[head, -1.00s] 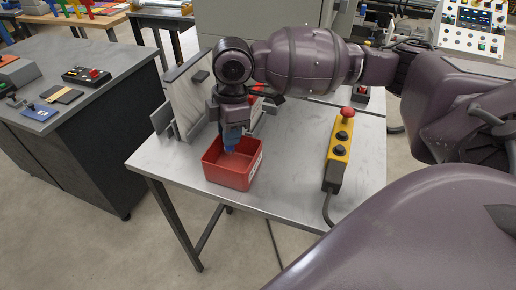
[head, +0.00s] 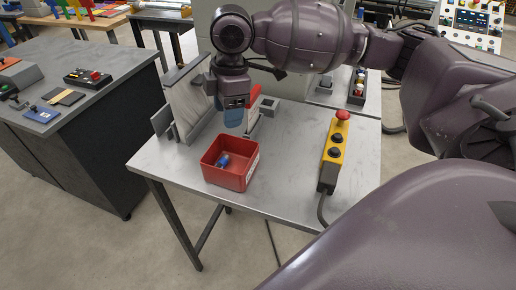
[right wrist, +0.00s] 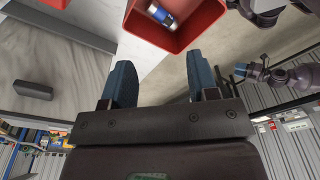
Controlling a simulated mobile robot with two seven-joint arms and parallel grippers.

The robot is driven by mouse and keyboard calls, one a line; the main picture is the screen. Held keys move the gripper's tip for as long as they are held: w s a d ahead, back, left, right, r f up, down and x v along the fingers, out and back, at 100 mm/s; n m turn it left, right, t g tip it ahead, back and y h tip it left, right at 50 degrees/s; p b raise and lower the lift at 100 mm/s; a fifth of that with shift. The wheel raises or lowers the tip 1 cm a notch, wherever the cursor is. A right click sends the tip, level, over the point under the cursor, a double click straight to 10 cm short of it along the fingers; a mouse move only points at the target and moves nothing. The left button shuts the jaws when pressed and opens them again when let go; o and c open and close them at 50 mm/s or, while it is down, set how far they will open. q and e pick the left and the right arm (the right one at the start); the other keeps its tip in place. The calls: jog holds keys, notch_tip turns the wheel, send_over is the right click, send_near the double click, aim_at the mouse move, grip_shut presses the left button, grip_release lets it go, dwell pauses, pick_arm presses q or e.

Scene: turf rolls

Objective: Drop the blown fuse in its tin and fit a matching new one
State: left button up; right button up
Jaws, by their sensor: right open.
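The red tin (head: 241,180) stands open on the grey metal table. A small blue and silver fuse (head: 222,160) lies inside it. In the right wrist view the tin (right wrist: 185,40) is at the top, with the blue-banded fuse (right wrist: 161,14) in it. My right gripper (head: 233,122) hangs above and behind the tin, blue fingers down. The fingers are apart and empty in the right wrist view (right wrist: 161,78). I cannot make out a new fuse.
A yellow control box (head: 333,165) with a red button stands right of the tin. An upright grey panel (head: 187,103) stands behind and left of it, partly hidden by my arm.

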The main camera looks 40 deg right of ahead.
jog(key=r, duration=0.4)
jog(key=shift+s+d+p, duration=0.1)
jog(key=shift+d+p, duration=0.15)
jog(key=shift+p, duration=0.05)
